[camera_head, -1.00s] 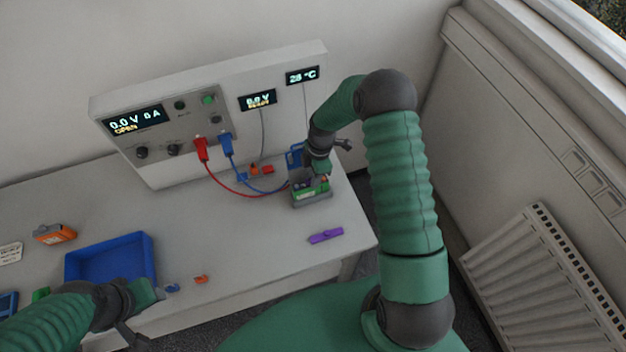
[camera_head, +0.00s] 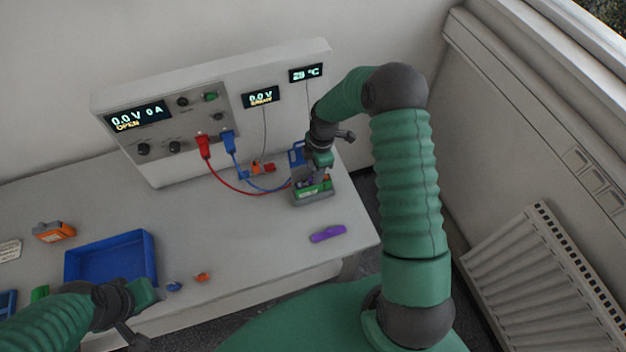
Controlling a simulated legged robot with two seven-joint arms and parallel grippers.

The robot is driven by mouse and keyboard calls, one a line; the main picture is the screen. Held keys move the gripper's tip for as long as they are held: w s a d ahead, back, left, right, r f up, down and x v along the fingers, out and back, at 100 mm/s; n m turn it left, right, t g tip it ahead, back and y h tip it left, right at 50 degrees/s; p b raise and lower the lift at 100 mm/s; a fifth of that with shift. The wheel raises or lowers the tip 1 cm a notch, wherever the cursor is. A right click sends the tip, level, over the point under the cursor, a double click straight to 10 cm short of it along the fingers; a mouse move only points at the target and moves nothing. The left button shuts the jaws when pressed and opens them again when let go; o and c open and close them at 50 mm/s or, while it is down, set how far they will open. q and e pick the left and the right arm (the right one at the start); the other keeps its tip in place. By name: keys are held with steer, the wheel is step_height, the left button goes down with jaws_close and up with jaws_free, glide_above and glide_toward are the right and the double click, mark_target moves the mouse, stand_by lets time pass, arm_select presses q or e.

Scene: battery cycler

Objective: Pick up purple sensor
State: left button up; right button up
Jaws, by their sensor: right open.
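The purple sensor (camera_head: 328,234) lies flat on the table near its front right edge. My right gripper (camera_head: 317,172) is over the small grey holder (camera_head: 314,199) with a green item in it, behind and a little left of the sensor, and apart from it. Its fingertips are small and partly hidden by the wrist; the jaws are open. My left gripper (camera_head: 143,318) is at the table's front edge, just in front of the blue tray (camera_head: 152,262); its fingers are not clear enough to judge.
The cycler (camera_head: 165,130) stands at the back, with red (camera_head: 203,146) and blue (camera_head: 228,142) plugs whose cables run to the holder. Small orange (camera_head: 202,277) and blue (camera_head: 174,286) pieces lie near the front edge. The table between tray and sensor is mostly clear.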

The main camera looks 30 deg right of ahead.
steer(key=shift+s+d+r+b, duration=0.1)
steer(key=shift+d+r+b, duration=0.15)
steer(key=shift+r+b, duration=0.5)
step_height(320, 180, up, 13)
steer(key=d+b, duration=0.1)
steer(key=b, duration=0.1)
steer(key=f+m, duration=0.3)
steer(key=m, duration=0.9)
steer(key=f+m+b, duration=0.1)
steer(key=f+m, duration=0.3)
steer(key=m, duration=0.8)
steer(key=a+f+m, duration=0.1)
steer(key=f+m, duration=0.3)
steer(key=m, duration=0.8)
steer(key=shift+w+f, duration=0.2)
steer(key=shift+f, duration=0.05)
steer(key=f, duration=0.1)
steer(key=f+p, duration=0.1)
steer(key=f, duration=0.1)
steer(key=f+p, duration=0.1)
steer(key=shift+s+a+f, duration=0.15)
steer(key=shift+a+f, duration=0.25)
arm_select(q)
steer(key=x, duration=0.3)
steer(key=shift+s+f, duration=0.3)
steer(key=shift+s, duration=0.05)
arm_select(e)
steer(key=shift+f, duration=0.4)
